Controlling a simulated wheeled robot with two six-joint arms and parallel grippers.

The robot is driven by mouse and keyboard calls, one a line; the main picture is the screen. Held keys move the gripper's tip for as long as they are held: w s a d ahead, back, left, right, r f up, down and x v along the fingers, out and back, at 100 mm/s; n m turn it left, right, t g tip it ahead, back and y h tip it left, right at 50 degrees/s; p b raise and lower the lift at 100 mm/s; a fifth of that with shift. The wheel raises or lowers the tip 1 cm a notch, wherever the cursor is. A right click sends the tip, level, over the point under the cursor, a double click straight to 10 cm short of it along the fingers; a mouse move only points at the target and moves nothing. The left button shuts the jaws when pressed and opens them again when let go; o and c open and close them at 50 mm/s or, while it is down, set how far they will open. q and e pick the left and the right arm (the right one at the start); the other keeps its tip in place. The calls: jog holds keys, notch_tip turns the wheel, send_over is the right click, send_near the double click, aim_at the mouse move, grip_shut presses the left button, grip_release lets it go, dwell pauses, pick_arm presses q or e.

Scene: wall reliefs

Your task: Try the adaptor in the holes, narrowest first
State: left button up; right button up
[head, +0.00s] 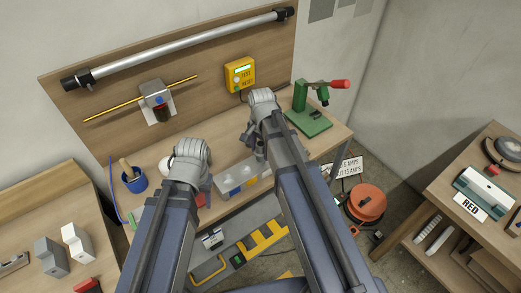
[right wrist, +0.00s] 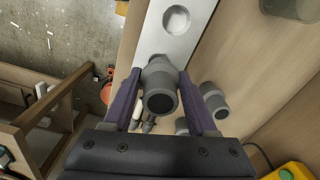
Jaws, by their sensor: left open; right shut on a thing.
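My right gripper (right wrist: 160,100) is shut on a grey stepped adaptor (right wrist: 159,72), whose dark round opening faces the camera. The adaptor is above a pale grey plate (right wrist: 152,42) with one round hole (right wrist: 177,20) visible beyond it; I cannot tell whether it touches the plate. In the head view, a grey block (head: 222,181) with blue and yellow patches sits on the bench, partly hidden by my right arm. My right gripper (head: 257,143) is over its right end, the adaptor mostly hidden. My left gripper (head: 204,188) is open, left of the block.
Loose grey fittings (right wrist: 213,100) lie beside the plate. A blue pot (head: 134,181) stands on the bench's left, a green press with a red handle (head: 311,118) on its right. A yellow box (head: 240,74) is on the back panel. An orange reel (head: 368,201) is on the floor.

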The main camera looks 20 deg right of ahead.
aim_at(261, 144)
pick_arm(q)
jog(key=shift+f+b, duration=1.75)
pick_arm(e)
jog(key=shift+f, duration=1.75)
jog(key=o, duration=1.4)
jog(key=shift+o, duration=0.2)
pick_arm(q)
jog(key=shift+r, duration=0.15)
pick_arm(e)
jog(key=shift+r, duration=0.1)
notch_tip(261, 144, up, 8)
jog(key=p, duration=0.8)
jog(key=shift+s, duration=0.1)
pick_arm(q)
notch_tip(261, 144, up, 8)
jog(key=shift+f, duration=0.2)
pick_arm(e)
jog(key=shift+f, duration=0.2)
